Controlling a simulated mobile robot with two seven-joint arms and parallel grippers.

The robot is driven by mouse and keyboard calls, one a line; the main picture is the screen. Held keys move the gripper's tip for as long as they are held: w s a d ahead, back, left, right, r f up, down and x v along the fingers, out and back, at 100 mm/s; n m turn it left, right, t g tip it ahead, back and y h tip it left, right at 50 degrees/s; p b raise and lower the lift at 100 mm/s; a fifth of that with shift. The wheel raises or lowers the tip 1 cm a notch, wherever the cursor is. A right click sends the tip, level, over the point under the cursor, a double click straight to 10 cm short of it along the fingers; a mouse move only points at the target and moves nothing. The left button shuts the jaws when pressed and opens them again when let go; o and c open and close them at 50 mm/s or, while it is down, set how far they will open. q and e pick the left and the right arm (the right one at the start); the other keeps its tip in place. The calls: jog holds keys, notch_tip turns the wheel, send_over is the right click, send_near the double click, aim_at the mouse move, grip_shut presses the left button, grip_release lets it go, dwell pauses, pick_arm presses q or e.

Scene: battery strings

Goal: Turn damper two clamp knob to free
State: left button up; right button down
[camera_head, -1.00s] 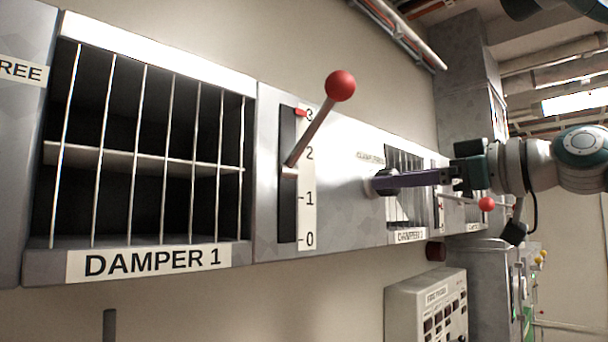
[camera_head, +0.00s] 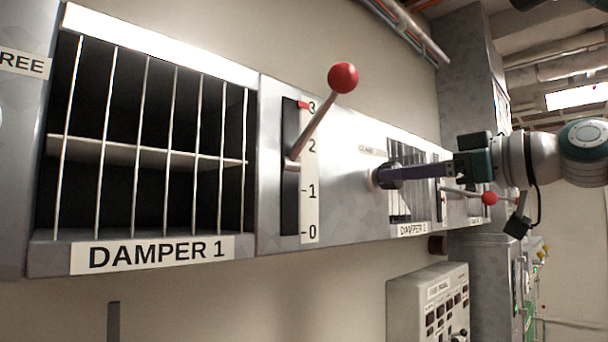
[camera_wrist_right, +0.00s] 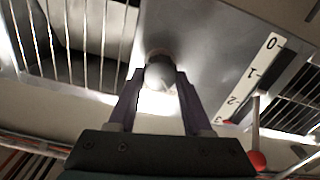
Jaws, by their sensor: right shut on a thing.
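The damper two clamp knob (camera_wrist_right: 160,74) is a round grey knob on the metal panel, left of the Damper 2 grille (camera_head: 408,205) in the head view. My right gripper (camera_head: 392,176) reaches in from the right with long purple fingers and is shut on the knob. In the right wrist view, the fingers of this gripper (camera_wrist_right: 158,88) lie on either side of the knob. In the head view the fingers hide much of the knob. A small label (camera_head: 371,150) above the knob is too small to read. My left gripper is not in view.
The Damper 1 grille (camera_head: 150,155) is at left. Another red-ended lever (camera_head: 489,198) is close below my right arm. A grey control box (camera_head: 428,303) sits below.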

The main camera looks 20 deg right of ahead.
jog(key=shift+d+f+m+p, duration=0.1)
jog(key=shift+m+p, duration=0.25)
jog(key=shift+m, duration=4.15)
jog(key=shift+d+m+p, duration=0.1)
jog(key=shift+m+p, duration=0.25)
jog(key=shift+m, duration=4.15)
jog(key=shift+c, duration=1.7)
grip_release()
